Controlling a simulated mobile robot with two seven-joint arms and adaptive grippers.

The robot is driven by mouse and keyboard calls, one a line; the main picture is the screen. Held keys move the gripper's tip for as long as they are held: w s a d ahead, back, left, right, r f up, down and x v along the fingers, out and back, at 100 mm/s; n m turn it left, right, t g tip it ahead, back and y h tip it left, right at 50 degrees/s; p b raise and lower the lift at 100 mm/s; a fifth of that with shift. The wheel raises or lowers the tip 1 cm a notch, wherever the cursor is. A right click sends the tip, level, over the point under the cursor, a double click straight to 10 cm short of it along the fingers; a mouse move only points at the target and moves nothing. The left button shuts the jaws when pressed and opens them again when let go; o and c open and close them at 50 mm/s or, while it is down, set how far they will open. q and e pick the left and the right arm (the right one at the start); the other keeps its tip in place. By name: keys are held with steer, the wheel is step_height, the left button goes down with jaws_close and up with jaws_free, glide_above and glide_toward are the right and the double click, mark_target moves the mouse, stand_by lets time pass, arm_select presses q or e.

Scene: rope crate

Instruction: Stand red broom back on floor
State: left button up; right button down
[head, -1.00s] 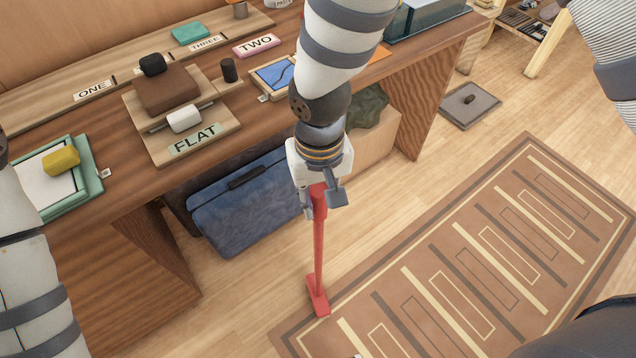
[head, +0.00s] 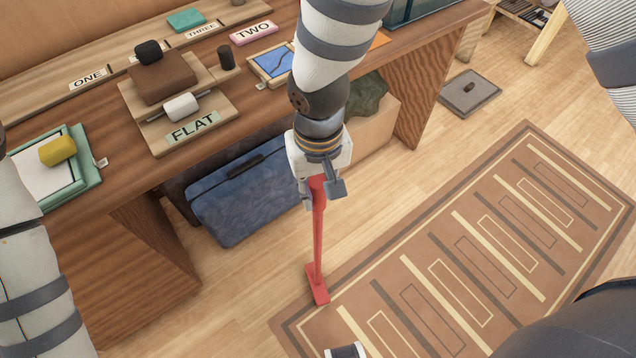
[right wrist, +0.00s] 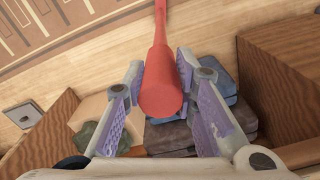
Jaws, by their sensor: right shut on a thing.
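The red broom (head: 318,245) stands close to upright below my right gripper (head: 322,192), its foot at the edge of the brown rug. I cannot tell whether its foot bears on the floor or hangs just above it. My right gripper is shut on the upper end of the broom's handle. In the right wrist view the handle's round end (right wrist: 162,92) lies between the two fingers and the shaft runs away towards the floor.
The wooden desk (head: 150,205) stands left and behind, with trays and labelled boards on top. A blue bag (head: 245,200) and a cardboard box (head: 375,135) are under it. The patterned rug (head: 590,185) covers the floor at right. A grey mat (head: 470,95) lies farther back.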

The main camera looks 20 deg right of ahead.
steer(key=shift+f, duration=0.25)
steer(key=c, duration=1.2)
jaws_free()
step_height(320, 180, up, 12)
steer(key=shift+r, duration=0.15)
